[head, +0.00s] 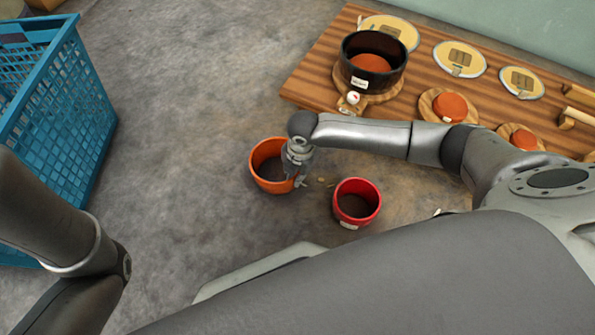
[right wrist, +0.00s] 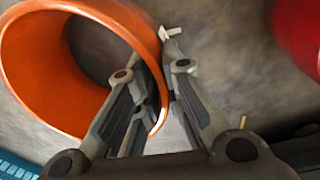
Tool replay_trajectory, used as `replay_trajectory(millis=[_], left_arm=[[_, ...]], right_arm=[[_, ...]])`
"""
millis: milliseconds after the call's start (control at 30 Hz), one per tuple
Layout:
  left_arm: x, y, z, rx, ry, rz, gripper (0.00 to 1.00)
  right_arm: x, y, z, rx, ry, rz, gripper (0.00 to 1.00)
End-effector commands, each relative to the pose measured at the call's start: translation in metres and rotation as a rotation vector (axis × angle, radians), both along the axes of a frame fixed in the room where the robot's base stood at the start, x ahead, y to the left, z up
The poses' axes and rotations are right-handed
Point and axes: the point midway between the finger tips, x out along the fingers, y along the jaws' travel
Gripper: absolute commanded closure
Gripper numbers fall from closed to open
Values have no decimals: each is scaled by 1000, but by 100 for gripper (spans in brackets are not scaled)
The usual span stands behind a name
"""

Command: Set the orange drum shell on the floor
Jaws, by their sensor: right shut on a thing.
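The orange drum shell (head: 268,184) is an open, round cup in the middle of the head view, mouth up. It is at or just above the concrete floor; I cannot tell whether its base touches. My right gripper (head: 299,178) reaches down at its right side and is shut on its wall. In the right wrist view, the orange shell (right wrist: 35,85) fills the left, with one finger of the gripper (right wrist: 160,65) inside the rim and the other outside. My left gripper is out of view; only part of my left arm shows.
A red drum shell (head: 357,201) stands on the floor to the right, apart from the orange one. A wooden board (head: 320,75) behind holds a black shell (head: 372,62) and several discs. A blue crate (head: 60,110) stands left. Floor between crate and orange shell is clear.

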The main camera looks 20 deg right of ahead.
Motion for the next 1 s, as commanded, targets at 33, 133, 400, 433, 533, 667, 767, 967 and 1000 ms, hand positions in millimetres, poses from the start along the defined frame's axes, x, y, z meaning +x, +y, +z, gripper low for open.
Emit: replay_trajectory(millis=[33,133,400,433,533,667,767,967,1000], left_arm=[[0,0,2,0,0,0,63],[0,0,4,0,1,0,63],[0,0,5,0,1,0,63],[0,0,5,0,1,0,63],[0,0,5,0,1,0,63],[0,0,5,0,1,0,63],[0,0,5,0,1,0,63],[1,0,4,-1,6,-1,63],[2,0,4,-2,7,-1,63]], right_arm=[[0,0,1,1,-1,0,100],[0,0,0,0,0,0,100],[0,0,-2,1,-1,0,100],[0,0,-2,1,-1,0,100],[0,0,-2,1,-1,0,85],[0,0,-2,1,-1,0,68],[0,0,-2,0,0,0,65],[0,-1,-2,-1,1,0,65],[0,0,-1,-1,0,0,65]])
